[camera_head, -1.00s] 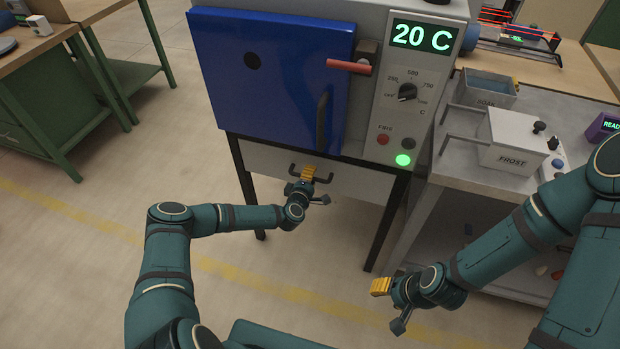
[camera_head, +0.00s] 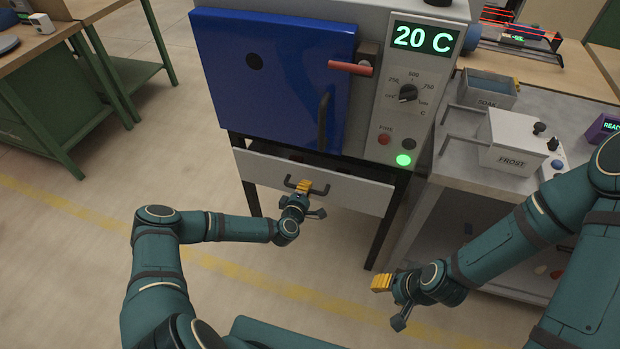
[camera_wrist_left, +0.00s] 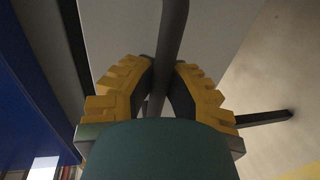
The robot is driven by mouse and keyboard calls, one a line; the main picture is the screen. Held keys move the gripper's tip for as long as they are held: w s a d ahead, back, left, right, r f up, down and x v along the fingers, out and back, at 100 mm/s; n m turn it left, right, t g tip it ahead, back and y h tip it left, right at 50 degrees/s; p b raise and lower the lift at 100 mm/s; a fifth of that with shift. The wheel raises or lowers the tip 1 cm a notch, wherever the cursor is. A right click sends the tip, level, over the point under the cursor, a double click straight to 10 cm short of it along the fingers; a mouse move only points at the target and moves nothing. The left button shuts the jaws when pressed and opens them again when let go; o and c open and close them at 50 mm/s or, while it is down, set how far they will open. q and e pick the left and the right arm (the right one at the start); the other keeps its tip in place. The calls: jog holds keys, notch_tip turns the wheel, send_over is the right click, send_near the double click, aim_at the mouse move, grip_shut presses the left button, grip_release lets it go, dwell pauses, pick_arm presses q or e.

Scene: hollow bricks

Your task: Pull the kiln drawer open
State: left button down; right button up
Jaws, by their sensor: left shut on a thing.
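The kiln drawer (camera_head: 352,191) is a pale grey front under the blue-doored kiln (camera_head: 275,80). It stands partly open, with a dark gap above its front. Its dark bar handle (camera_head: 321,191) is on the middle of the front. My left gripper (camera_head: 304,187) is shut on the handle. In the left wrist view the yellow fingers (camera_wrist_left: 165,80) close on both sides of the dark bar handle (camera_wrist_left: 174,30). The inside of the drawer is mostly hidden. My right gripper (camera_head: 383,283) is away from the drawer at the lower right, its fingers too small to judge.
A grey side table (camera_head: 455,165) with a FROST box (camera_head: 512,145) and a SOAK container (camera_head: 487,92) stands to the right. A dark kiln leg (camera_head: 391,225) stands between the drawer and that table. The floor in front is clear.

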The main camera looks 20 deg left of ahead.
pick_arm(q)
jog(key=f+v, duration=0.2)
jog(key=v, duration=0.8)
jog(key=s+f+p+v, duration=0.1)
jog(key=f+v, duration=0.1)
jog(key=v, duration=0.9)
jog(key=shift+f, duration=0.15)
jog(key=c, duration=0.9)
grip_release()
jog(key=shift+c, duration=0.2)
jog(key=shift+s, duration=0.1)
jog(key=v, duration=1.1)
jog(key=shift+s, duration=0.4)
